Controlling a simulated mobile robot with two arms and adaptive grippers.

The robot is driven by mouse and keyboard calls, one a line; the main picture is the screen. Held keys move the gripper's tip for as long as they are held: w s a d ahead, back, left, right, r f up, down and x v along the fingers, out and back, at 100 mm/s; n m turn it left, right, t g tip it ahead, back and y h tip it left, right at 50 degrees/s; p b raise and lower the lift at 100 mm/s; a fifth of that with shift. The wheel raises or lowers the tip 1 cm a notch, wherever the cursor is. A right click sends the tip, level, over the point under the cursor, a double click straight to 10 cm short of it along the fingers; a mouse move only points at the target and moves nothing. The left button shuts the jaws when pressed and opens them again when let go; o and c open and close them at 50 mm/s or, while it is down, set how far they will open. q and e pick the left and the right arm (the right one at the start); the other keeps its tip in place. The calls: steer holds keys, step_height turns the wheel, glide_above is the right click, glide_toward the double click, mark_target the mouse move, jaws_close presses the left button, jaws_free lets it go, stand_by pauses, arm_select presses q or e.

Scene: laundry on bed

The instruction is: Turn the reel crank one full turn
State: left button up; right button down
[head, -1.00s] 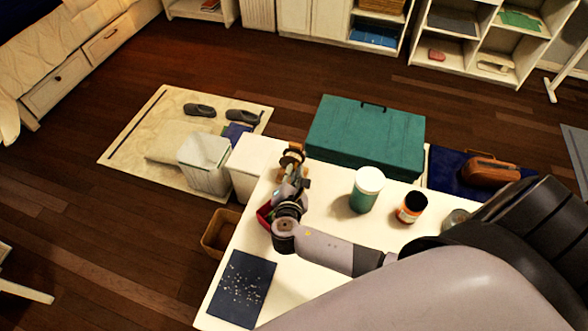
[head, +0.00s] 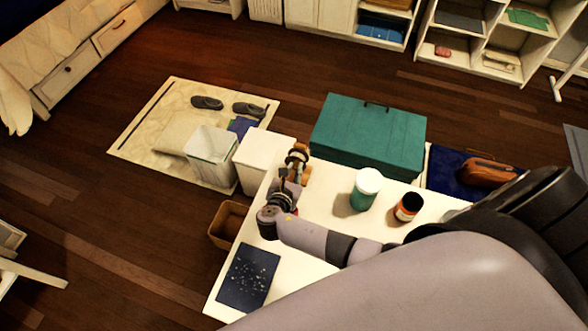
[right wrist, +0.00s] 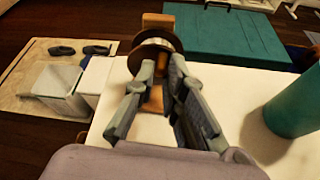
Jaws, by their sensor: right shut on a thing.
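The reel (head: 298,153) stands at the far left corner of the white table, with a dark round spool and a wooden frame. In the right wrist view the reel's spool (right wrist: 155,45) is just beyond my fingertips. My right gripper (head: 291,178) is at the near side of the reel. In the right wrist view my right gripper (right wrist: 162,70) has its two fingers closed in at the reel, shut on its crank. The crank is mostly hidden between the fingers, so its angle cannot be told. My left gripper is not in view.
A green jar (head: 366,190) and an orange-labelled jar (head: 408,207) stand on the white table (head: 325,270), right of the reel. A dark blue mat (head: 248,278) lies near its left edge. A teal chest (head: 367,137) stands behind. White bins are left of the table.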

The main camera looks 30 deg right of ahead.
steer(key=c, duration=1.6)
jaws_free()
steer(key=shift+c, duration=0.2)
steer(key=v, duration=1.2)
